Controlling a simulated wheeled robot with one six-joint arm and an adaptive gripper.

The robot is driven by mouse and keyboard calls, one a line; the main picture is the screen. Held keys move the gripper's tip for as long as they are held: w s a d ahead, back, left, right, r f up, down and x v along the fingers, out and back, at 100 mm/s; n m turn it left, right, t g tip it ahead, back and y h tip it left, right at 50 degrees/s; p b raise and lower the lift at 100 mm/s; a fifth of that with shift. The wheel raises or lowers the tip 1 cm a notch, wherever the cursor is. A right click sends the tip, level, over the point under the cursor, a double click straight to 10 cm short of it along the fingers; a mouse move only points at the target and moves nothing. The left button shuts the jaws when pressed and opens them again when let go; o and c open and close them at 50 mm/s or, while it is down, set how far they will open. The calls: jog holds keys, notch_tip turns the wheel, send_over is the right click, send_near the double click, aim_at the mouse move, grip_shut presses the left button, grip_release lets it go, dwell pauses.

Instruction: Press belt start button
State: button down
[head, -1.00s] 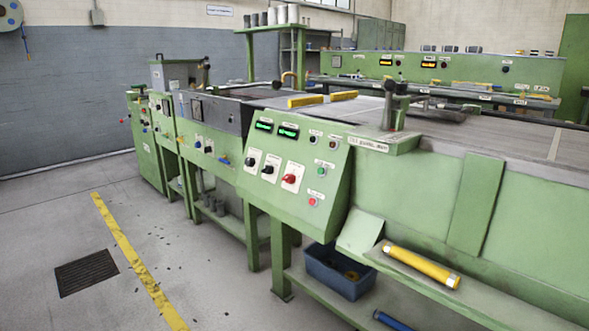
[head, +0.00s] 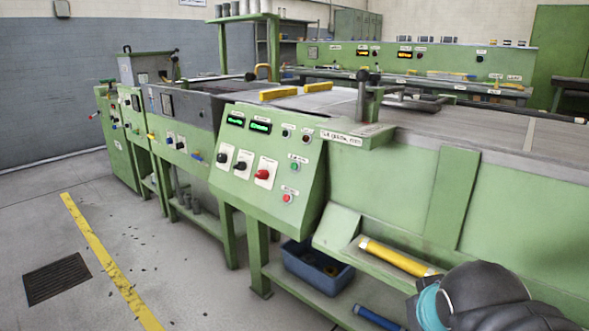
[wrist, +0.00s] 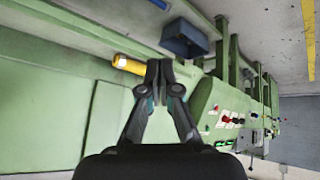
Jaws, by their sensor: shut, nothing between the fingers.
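The green control panel (head: 266,208) slopes on the front of the near machine in the head view. At its right side are a green button (head: 294,167) and, below it, a red button (head: 288,198). Their labels are too small to read, so I cannot tell which one starts the belt. The wrist view shows my gripper (wrist: 160,66) shut and empty, its fingertips together. The panel (wrist: 207,108) lies to the right of the fingers there, apart from them. My fingertips do not show in the head view, only a dark arm link at lower right.
Two black knobs and a red knob (head: 263,174) sit left of the buttons, under green displays (head: 247,124). A yellow cylinder (head: 397,257) lies on a ledge right of the panel. A blue bin (head: 317,268) stands below.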

aim_at(294, 166)
jog(key=w+a+r+n+t+y, duration=0.1)
jog(key=w+r+n+t, duration=0.25)
jog(key=w, duration=0.65)
jog(key=w+a+r+n+t, duration=0.15)
jog(key=w+r+n, duration=0.3)
jog(key=w, duration=0.55)
jog(key=w+a+r+n+y, duration=0.1)
jog(key=w+a+n+y, duration=0.9)
jog(key=a, duration=0.6)
jog(key=shift+w+r+n+t+y+b, duration=0.3)
jog(key=shift+w+n+t+b, duration=0.1)
jog(key=shift+w+n, duration=0.75)
jog(key=shift+w+a+f+p, duration=0.15)
jog(key=shift+w+a+f, duration=0.4)
jog(key=shift+w, duration=1.2)
jog(key=shift+w+a+f+p, duration=0.25)
jog(key=shift+w+a, duration=0.5)
jog(key=shift+w, duration=1.05)
jog(key=shift+w+a+f+p, duration=0.1)
jog(key=shift+w+a+f, duration=0.45)
jog(key=shift+w, duration=1.2)
jog(key=shift+a+r, duration=0.1)
